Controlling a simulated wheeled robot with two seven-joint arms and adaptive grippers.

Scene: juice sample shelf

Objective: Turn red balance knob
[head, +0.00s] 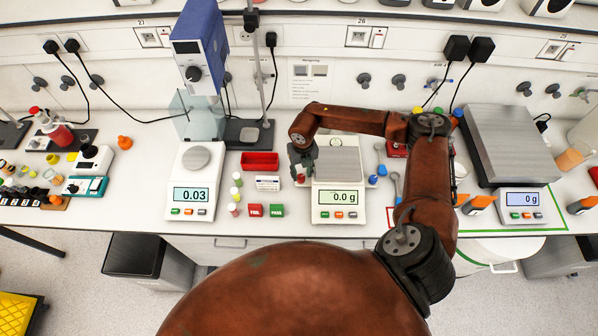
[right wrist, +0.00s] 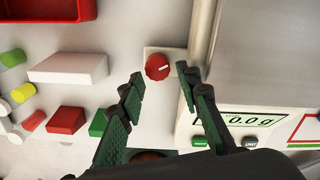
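In the head view a bit of the red knob (head: 300,178) shows just left of the middle balance (head: 325,215), which reads 0.0 g. My right gripper (right wrist: 159,76) is open, its two green-padded fingers apart, with their tips near the knob, one toward each side. I see no contact. In the head view the right gripper (head: 301,168) is over the balance's left edge. My left gripper is not in view.
A red tray (head: 260,162), a white box (head: 267,183), red and green blocks (head: 265,210) and small capped vials (head: 236,190) stand left of the knob. Another balance (head: 190,195) reads 0.03. A large scale (head: 512,150) stands at the right. Blue-topped items lie right of the middle balance.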

